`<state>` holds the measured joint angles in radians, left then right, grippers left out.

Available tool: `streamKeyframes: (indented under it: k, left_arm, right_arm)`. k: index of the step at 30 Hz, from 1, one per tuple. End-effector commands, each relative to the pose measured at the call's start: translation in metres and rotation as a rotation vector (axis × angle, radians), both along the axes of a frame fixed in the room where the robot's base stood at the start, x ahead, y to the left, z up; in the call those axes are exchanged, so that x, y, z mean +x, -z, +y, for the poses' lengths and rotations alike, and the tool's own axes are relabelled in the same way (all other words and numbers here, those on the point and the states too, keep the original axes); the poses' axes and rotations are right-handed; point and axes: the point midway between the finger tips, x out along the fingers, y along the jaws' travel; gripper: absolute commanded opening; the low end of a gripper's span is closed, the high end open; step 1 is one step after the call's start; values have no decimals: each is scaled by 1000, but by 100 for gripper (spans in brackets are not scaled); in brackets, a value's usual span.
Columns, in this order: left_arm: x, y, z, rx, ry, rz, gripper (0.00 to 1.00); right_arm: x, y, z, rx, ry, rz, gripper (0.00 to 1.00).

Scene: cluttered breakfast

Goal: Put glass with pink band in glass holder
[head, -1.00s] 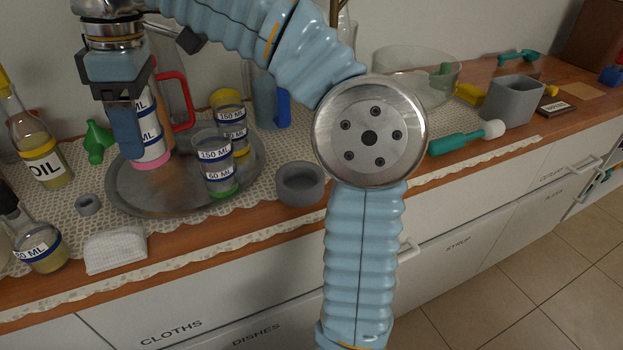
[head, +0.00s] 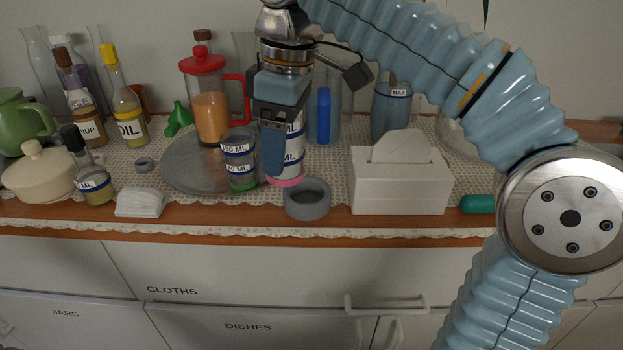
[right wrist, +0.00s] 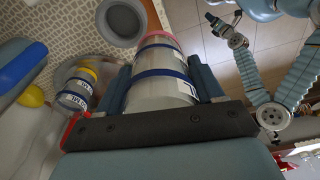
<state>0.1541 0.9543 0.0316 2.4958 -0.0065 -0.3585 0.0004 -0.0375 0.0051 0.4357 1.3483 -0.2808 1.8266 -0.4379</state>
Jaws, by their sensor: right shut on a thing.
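My right gripper (head: 273,160) is shut on the clear glass with the pink band (head: 292,150) and holds it upright, pink end down. In the right wrist view the glass (right wrist: 162,85) sits between the fingers (right wrist: 165,95). The grey round glass holder (head: 307,202) stands on the lace cloth, just right of and nearer than the glass's lower end. It is empty and also shows in the right wrist view (right wrist: 122,22), apart from the glass. My left gripper (right wrist: 215,22) shows small in the right wrist view; its jaws are unclear.
A glass with a green band (head: 240,172) stands on the round metal tray (head: 180,172), left of my gripper. A glass with a yellow band (right wrist: 78,90) shows in the right wrist view. A white tissue box (head: 400,185) stands close right of the holder. A white folded cloth (head: 140,203) lies left.

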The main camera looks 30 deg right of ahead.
Motion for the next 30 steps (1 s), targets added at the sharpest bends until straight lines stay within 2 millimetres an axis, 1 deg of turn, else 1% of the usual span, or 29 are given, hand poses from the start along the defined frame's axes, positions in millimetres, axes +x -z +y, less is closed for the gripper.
streamKeyframes:
  k: [1, 3, 6, 9, 13, 15, 18, 21, 30]
  left_arm:
    - [0, 2, 0, 0, 0, 0, 43]
    - [0, 8, 0, 0, -1, 0, 43]
    - [0, 11, 0, 1, -1, 0, 43]
    - [0, 12, 0, 1, -1, 0, 43]
    - [0, 13, 0, 1, -2, 0, 43]
    - [0, 15, 0, 1, -2, 0, 43]
    - [0, 18, 1, 2, -2, 0, 43]
    - [0, 19, 1, 2, -2, 0, 43]
    - [0, 19, 1, 2, -4, 0, 43]
  right_arm:
    - [7, 7, -13, 1, 8, 1, 31]
    - [12, 26, -24, -1, 3, 2, 31]
    - [19, 42, -36, 0, 3, 2, 31]
    - [23, 52, -44, 1, 1, 1, 31]
    - [27, 60, -50, 1, 0, -1, 31]
    - [30, 69, -57, 1, 2, 1, 31]
    - [29, 86, -55, 1, -1, 1, 31]
    - [29, 95, -55, 0, -1, 0, 31]
    - [30, 97, -54, 1, -2, -1, 31]
